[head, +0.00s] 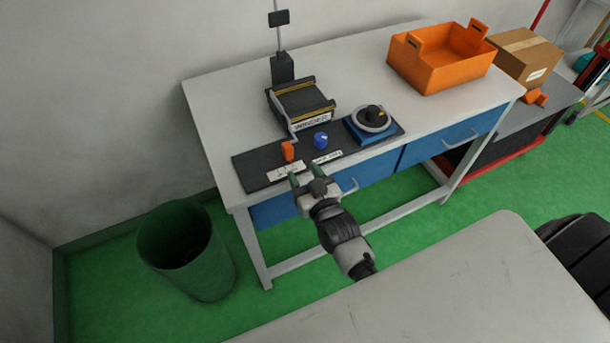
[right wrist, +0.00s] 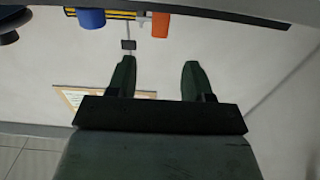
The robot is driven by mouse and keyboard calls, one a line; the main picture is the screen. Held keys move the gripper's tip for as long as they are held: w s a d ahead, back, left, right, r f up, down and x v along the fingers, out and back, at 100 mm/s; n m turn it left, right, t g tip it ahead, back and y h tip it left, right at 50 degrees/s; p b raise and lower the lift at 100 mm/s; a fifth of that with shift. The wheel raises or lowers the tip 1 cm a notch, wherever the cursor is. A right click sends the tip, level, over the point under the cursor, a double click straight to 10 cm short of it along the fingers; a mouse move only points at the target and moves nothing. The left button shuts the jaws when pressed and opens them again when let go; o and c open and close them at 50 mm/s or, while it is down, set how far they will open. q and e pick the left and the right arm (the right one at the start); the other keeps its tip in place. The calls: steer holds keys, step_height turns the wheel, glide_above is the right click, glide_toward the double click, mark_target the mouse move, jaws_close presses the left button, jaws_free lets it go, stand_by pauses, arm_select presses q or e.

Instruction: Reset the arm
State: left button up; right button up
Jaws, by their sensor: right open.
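My right arm (head: 343,235) reaches forward from the lower middle of the head view. Its gripper (head: 306,176) is over the front edge of the workbench, close to two white labels. The jaws are apart, and nothing shows between the green fingers in the right wrist view (right wrist: 157,78). An orange block (head: 288,150) and a blue knob (head: 321,140) are on the black panel (head: 255,172) just beyond the gripper, apart from it. Both also show at the top of the right wrist view. My left gripper is not in view.
The workbench (head: 220,95) carries a black and yellow device (head: 302,100), a blue dial unit (head: 372,120) and an orange crate (head: 440,75). A green bin (head: 215,265) stands on the floor at left. A cardboard box (head: 528,58) is at right. Green floor is clear below the bench.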

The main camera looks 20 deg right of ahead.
steer(key=shift+s, duration=0.15)
steer(key=shift+f, duration=0.1)
stand_by(0.3)
steer(key=s+a+f+n+g, duration=0.1)
steer(key=s+f+g, duration=0.4)
steer(key=f, duration=0.8)
steer(key=s+f+g, duration=0.3)
steer(key=s+f, duration=0.5)
steer(key=f, duration=0.5)
steer(key=s+d+f+g, duration=0.1)
steer(key=s+f+g, duration=0.2)
steer(key=s, duration=0.6)
steer(key=s+d+f+g, duration=0.2)
steer(key=s+f+g, duration=0.1)
steer(key=s+f, duration=0.4)
steer(key=s+d+f+n+g, duration=0.1)
steer(key=s+f, duration=0.4)
steer(key=s, duration=0.6)
steer(key=shift+s+d+g+h, duration=0.35)
steer(key=shift+d+g, duration=0.25)
steer(key=shift+g, duration=0.4)
